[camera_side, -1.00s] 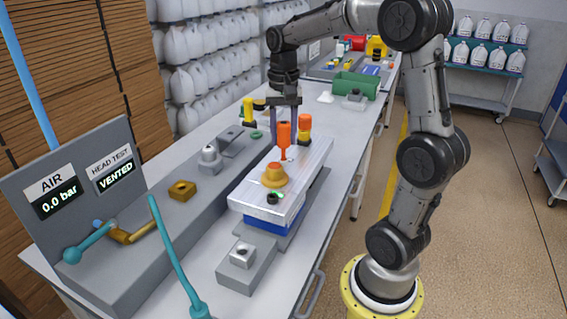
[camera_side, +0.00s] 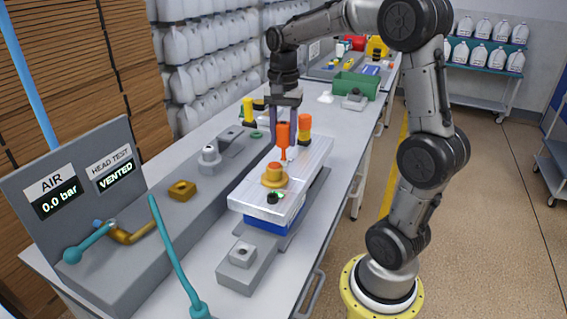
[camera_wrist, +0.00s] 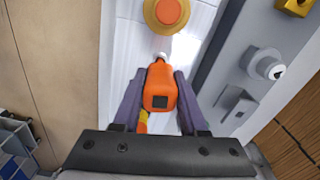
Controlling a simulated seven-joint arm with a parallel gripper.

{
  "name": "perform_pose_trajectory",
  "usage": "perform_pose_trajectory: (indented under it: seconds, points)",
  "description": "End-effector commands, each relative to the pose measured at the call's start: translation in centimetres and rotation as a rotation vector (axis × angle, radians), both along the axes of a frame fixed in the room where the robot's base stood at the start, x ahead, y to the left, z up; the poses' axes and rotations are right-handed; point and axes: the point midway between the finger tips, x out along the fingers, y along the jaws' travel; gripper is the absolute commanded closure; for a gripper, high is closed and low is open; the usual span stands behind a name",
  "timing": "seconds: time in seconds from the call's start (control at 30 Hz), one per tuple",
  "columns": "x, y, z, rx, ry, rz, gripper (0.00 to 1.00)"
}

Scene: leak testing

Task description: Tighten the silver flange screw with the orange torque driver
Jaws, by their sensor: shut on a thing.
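My gripper (camera_wrist: 158,92) is shut on the orange torque driver (camera_wrist: 160,86), with a purple finger on each side of it. In the side view the driver (camera_side: 284,137) stands upright above the pale metal block (camera_side: 310,165). Its lower end is at a small silver-white piece (camera_side: 290,155) on the block. A pale round piece (camera_wrist: 161,57) also shows at the driver's end in the wrist view. I cannot tell whether this is the silver flange screw or part of the driver, nor whether the tip is seated.
An orange-topped yellow tool (camera_side: 304,128) stands close right of the driver. A tan flange with an orange knob (camera_side: 274,174) and a small black fitting (camera_side: 272,198) sit nearer on the block. A yellow-and-black tool (camera_side: 249,111) stands behind left. The panel (camera_side: 85,180) reads 0.0 bar, VENTED.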

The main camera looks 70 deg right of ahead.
Motion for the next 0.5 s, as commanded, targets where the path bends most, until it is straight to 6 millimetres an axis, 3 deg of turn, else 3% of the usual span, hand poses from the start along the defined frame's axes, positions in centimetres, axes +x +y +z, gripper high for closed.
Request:
perform_pose_trajectory:
  seconds: [0.13,0.5]
  points:
    - [-0.08,0.03,-0.29,0.003,0.006,-0.098,1.0]
    - [-0.08,0.03,-0.32,0.003,0.007,-0.153,1.0]
